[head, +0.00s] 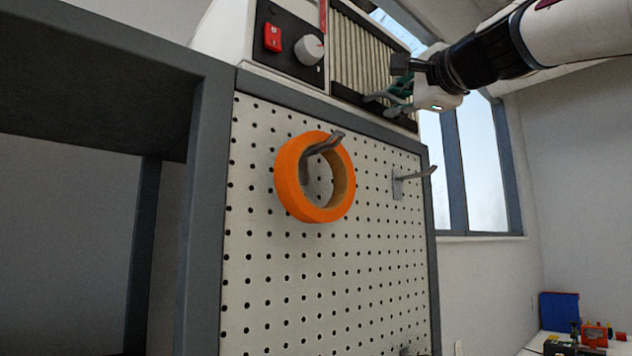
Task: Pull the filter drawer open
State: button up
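The filter drawer appears to be the pleated cream filter panel (358,50) in a dark frame, on the front of a white box-shaped unit (222,32) at the top of the head view. I see no clear gap around the panel. My gripper (378,98), with dark and greenish parts, is at the panel's lower right, reaching in from the upper right. Its fingers are small and overlap the dark frame, so their spacing and any contact are unclear. I cannot make out a drawer handle.
A red switch (273,37) and a pale knob (309,50) sit left of the filter. Below, a white pegboard (270,265) carries an orange tape roll (289,176) on a hook and an empty hook (412,180). A window (484,165) is at right.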

grip_shut()
jog(key=s+d, duration=0.1)
jog(key=s, duration=0.1)
jog(key=s+d, duration=0.2)
jog(key=shift+s+b, duration=0.15)
jog(key=shift+b, duration=0.2)
grip_release()
jog(key=v, duration=1.2)
jog(key=shift+d, duration=0.1)
